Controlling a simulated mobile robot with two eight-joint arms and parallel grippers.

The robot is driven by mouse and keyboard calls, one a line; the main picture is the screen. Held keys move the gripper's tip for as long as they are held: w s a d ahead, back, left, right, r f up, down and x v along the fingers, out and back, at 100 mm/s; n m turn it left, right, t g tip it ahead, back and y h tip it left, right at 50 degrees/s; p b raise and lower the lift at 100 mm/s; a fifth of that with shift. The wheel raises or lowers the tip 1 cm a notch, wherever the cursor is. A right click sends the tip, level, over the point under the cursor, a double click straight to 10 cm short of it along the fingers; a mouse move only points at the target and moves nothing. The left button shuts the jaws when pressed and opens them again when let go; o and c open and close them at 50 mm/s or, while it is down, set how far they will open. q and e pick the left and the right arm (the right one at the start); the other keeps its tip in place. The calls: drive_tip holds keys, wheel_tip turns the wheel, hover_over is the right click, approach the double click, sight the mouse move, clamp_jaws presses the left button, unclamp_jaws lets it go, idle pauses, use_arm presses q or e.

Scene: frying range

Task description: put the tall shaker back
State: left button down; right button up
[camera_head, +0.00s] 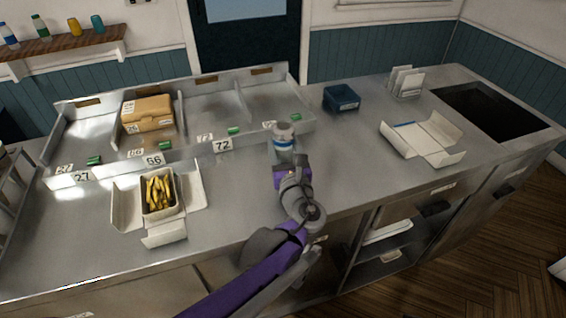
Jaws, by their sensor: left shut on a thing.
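The tall shaker (284,138) is pale, with a grey cap and a blue band. It is upright over the counter, just right of the "72" label. My left gripper (283,158), on the purple arm, is shut on its lower part, and the jaws hide that part. I cannot tell whether its base touches the counter. My right gripper is not in view.
A divided metal rack (205,111) holding a tan box (147,113) stands at the back left. An open carton of fries (159,193) is in front. A dark blue bin (341,98), an open empty carton (423,139) and a dark recess (490,108) lie to the right. Bottles stand on a wall shelf (62,42).

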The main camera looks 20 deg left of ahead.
sight(284, 160)
use_arm(q)
drive_tip(key=shift+w+f+b, duration=0.1)
drive_tip(key=shift+f+b, duration=0.25)
drive_tip(key=shift+f, duration=2.25)
drive_tip(key=shift+f, duration=0.1)
drive_tip(key=shift+c, duration=0.7)
unclamp_jaws()
drive_tip(key=shift+r, duration=0.2)
drive_tip(key=v, duration=1.2)
